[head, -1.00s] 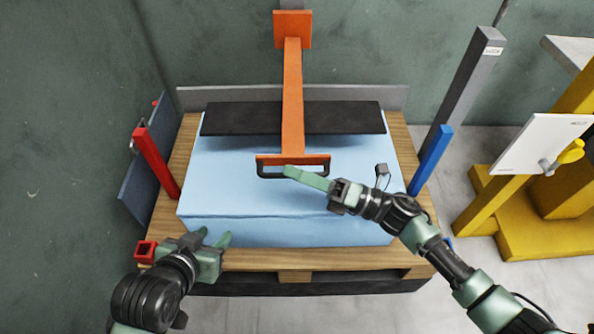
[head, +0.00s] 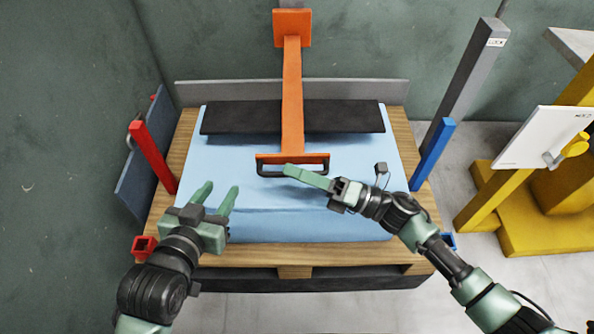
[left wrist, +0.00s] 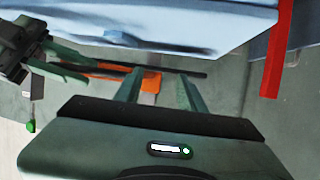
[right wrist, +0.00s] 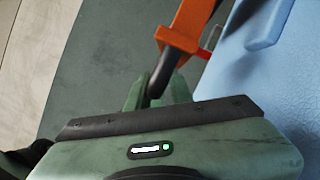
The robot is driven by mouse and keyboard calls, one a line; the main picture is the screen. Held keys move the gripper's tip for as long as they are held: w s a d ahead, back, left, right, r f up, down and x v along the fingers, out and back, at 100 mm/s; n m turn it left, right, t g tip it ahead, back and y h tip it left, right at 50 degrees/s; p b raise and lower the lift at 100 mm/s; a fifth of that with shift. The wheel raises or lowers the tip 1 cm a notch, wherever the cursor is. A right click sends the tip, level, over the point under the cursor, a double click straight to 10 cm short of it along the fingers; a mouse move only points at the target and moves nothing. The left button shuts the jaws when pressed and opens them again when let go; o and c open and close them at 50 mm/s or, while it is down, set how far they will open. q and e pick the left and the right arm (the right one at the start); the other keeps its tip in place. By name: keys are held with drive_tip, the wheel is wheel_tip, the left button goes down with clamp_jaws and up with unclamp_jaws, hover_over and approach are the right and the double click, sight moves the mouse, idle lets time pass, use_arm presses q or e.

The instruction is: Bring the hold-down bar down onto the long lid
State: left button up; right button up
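An orange bar (head: 292,100) reaches out from the back over a pale blue slab (head: 345,217). A black handle (head: 267,171) hangs at its near end, and it also shows in the right wrist view (right wrist: 161,73). A long black board (head: 230,118) lies crosswise under the bar, above the slab. I cannot tell whether the board touches the bar. My right gripper (head: 290,172) has its fingers closed around the handle; they also show in the right wrist view (right wrist: 152,92). My left gripper (head: 219,190) is open and empty over the slab's front left part.
The slab rests on a wooden pallet (head: 250,257). A red post (head: 153,157) stands at the left and a blue post (head: 432,155) at the right. A grey post (head: 468,80) and a yellow stand with a white panel (head: 540,137) are further right.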

drive_tip(key=v, duration=0.6)
drive_tip(key=shift+s+d+f, duration=0.1)
drive_tip(key=shift+d+f, duration=0.05)
drive_tip(key=shift+d, duration=0.15)
use_arm(q)
drive_tip(key=shift+s+a+f+g, duration=0.2)
drive_tip(key=shift+s+f+g, duration=0.25)
drive_tip(key=shift+f, duration=0.25)
use_arm(e)
drive_tip(key=shift+s+d+f, duration=0.1)
drive_tip(key=shift+s+d, duration=0.05)
drive_tip(key=shift+d, duration=0.4)
use_arm(q)
drive_tip(key=shift+c, duration=0.3)
